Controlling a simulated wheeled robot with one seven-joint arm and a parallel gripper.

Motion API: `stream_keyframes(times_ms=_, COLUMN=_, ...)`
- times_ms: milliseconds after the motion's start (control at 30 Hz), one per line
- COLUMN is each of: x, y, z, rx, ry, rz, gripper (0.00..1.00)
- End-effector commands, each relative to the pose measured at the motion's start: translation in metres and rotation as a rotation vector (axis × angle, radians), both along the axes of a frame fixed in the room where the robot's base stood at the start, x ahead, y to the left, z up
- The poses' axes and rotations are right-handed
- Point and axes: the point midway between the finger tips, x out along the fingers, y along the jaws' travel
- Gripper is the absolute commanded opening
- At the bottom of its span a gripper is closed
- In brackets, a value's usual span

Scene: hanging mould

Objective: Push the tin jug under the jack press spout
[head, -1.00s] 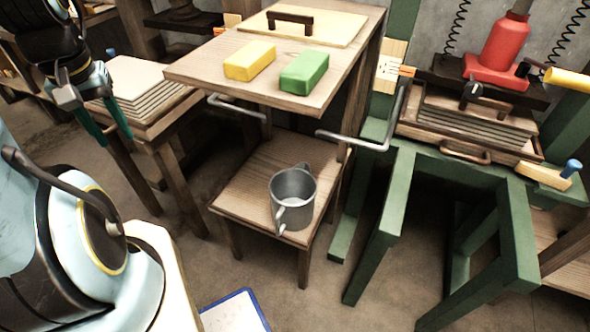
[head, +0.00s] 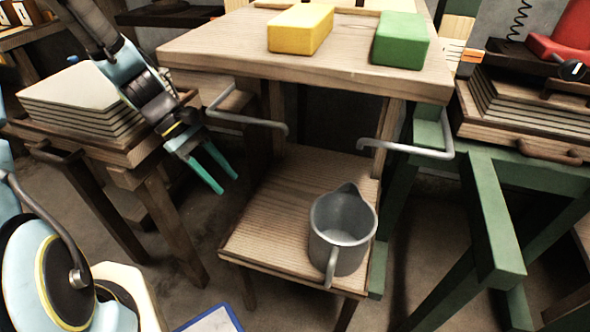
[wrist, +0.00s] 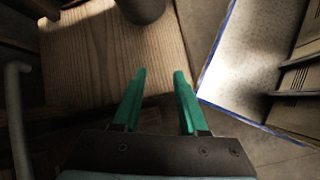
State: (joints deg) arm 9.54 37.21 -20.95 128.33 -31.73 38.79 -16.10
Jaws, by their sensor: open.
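The grey tin jug (head: 342,228) stands upright near the front right of a low wooden shelf (head: 280,225), its handle toward me. My gripper (head: 227,184) is open and empty, to the left of the jug and apart from it, with its green fingers pointing down and right. In the wrist view, my gripper (wrist: 159,74) shows both fingers spread at the edge of the wood. The jug's dark base (wrist: 142,8) appears cut off at the top edge. Part of the red jack (head: 565,35) shows at the far right. I cannot make out a spout.
A wooden top (head: 300,58) with a yellow block (head: 300,28) and a green block (head: 400,40) overhangs the shelf. Metal bar handles (head: 250,122) jut out on both sides. Green legs (head: 490,200) stand right. A blue-edged panel (head: 213,322) lies low in front.

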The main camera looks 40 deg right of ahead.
Motion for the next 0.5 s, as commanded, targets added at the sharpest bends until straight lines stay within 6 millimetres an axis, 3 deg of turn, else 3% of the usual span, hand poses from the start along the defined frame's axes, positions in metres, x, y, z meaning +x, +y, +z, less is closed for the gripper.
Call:
stream_keyframes(times_ms=33, x=-0.013, y=-0.026, z=-0.008, rx=-0.022, ry=0.096, rz=0.032, gripper=0.42)
stream_keyframes(times_ms=100, x=-0.029, y=-0.059, z=-0.012, rx=-0.051, ry=0.221, rz=0.084, gripper=0.42)
stream_keyframes(times_ms=200, x=-0.048, y=-0.098, z=-0.012, rx=-0.080, ry=0.377, rz=0.147, gripper=0.42)
stream_keyframes(times_ms=333, x=-0.063, y=-0.130, z=-0.009, rx=-0.102, ry=0.513, rz=0.204, gripper=0.42)
stream_keyframes(times_ms=500, x=-0.071, y=-0.148, z=-0.007, rx=-0.112, ry=0.584, rz=0.231, gripper=0.42)
